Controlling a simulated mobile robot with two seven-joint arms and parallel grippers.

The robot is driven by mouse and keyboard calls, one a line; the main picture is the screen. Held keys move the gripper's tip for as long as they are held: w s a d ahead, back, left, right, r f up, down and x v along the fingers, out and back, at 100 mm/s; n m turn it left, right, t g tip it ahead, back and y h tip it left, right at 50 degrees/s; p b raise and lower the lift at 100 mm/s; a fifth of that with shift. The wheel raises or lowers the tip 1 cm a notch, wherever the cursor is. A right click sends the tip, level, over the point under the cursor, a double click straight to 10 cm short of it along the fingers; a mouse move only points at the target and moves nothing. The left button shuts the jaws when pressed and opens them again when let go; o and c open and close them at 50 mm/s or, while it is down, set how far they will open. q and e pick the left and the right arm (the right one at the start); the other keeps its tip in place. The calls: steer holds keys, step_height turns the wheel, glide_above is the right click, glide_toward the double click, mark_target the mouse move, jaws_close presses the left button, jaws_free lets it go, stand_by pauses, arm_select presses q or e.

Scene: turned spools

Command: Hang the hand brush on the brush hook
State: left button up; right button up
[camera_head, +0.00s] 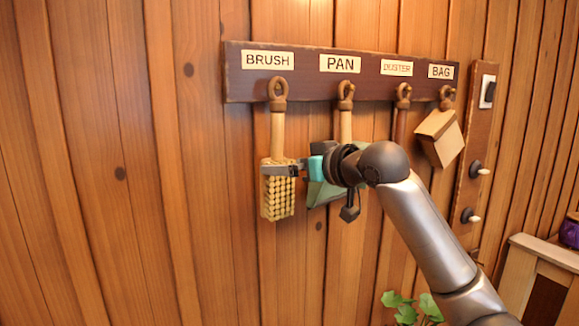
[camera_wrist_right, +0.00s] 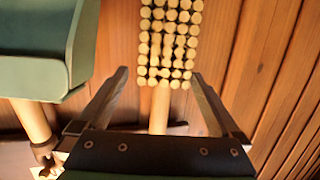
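The hand brush (camera_head: 278,190) hangs upright below the BRUSH label (camera_head: 268,60), its handle up and its pale bristle head down. The loop at its top (camera_head: 278,92) is at the brush hook on the dark rail; the hook itself is hard to make out. My right gripper (camera_head: 280,170) is at the bristle head in the head view. In the right wrist view, the open fingers of this gripper (camera_wrist_right: 160,76) stand apart on either side of the brush (camera_wrist_right: 167,45), with visible gaps. My left gripper is not in view.
The green dustpan (camera_head: 323,193) hangs just right of the brush, partly behind my right arm. The duster handle (camera_head: 401,125) and a tan bag (camera_head: 440,137) hang farther right. A switch board (camera_head: 474,150) and a leafy plant (camera_head: 410,308) are at right. The left wall is clear.

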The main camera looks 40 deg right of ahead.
steer(key=b+v, duration=0.3)
steer(key=v, duration=1.2)
steer(key=shift+b, duration=0.4)
steer(key=shift+s, duration=0.1)
